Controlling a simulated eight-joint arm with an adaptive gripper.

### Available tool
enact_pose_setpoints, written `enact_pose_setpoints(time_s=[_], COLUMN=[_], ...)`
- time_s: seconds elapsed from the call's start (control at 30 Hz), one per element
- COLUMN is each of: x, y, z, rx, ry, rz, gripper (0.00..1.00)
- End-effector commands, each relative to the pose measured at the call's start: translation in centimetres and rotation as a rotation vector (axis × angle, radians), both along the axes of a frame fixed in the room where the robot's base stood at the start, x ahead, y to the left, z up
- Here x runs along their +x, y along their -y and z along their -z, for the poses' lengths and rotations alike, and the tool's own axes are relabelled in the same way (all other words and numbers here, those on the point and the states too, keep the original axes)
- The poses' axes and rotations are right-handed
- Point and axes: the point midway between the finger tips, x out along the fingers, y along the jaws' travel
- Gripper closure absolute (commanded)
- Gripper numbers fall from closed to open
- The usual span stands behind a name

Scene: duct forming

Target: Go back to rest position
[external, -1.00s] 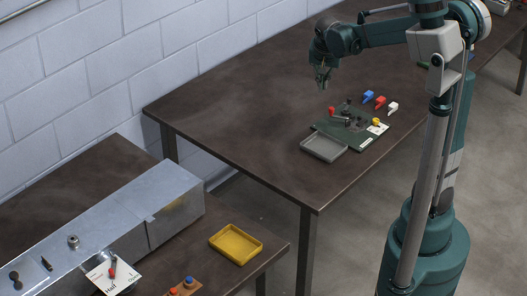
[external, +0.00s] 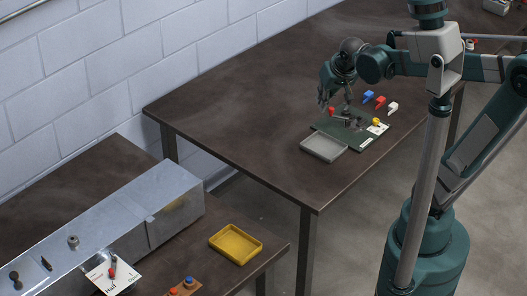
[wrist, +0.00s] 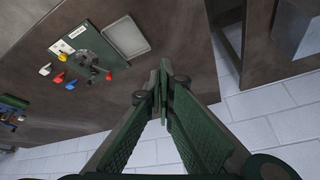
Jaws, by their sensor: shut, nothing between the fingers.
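My gripper (external: 324,97) hangs above the far table in the external view, to the left of the green board (external: 338,131) and over the table's back part. In the wrist view my gripper (wrist: 163,95) has its two dark green fingers together at the tips, with nothing between them. The green board (wrist: 84,42) shows ahead of the fingers in the wrist view, up and to the left, apart from them.
The far table (external: 235,105) is mostly bare. A grey tray (external: 323,147) and blue, red and white pieces (external: 380,102) lie by the board. A nearer table holds a metal duct (external: 130,220) and a yellow tray (external: 236,243). A block wall (external: 130,60) stands behind.

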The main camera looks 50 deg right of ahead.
Motion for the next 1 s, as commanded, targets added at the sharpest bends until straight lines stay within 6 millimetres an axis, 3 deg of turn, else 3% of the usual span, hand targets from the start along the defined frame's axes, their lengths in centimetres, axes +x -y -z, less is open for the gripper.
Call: enact_pose_setpoints(time_s=[0.63,1.0], x=[-7.5,-9.2], y=[-7.1,-8.6], z=[1.2,1.8], rx=[-0.084,-0.111], ry=[0.098,0.129], rz=[-0.364,-0.454], gripper=[1.0,1.0])
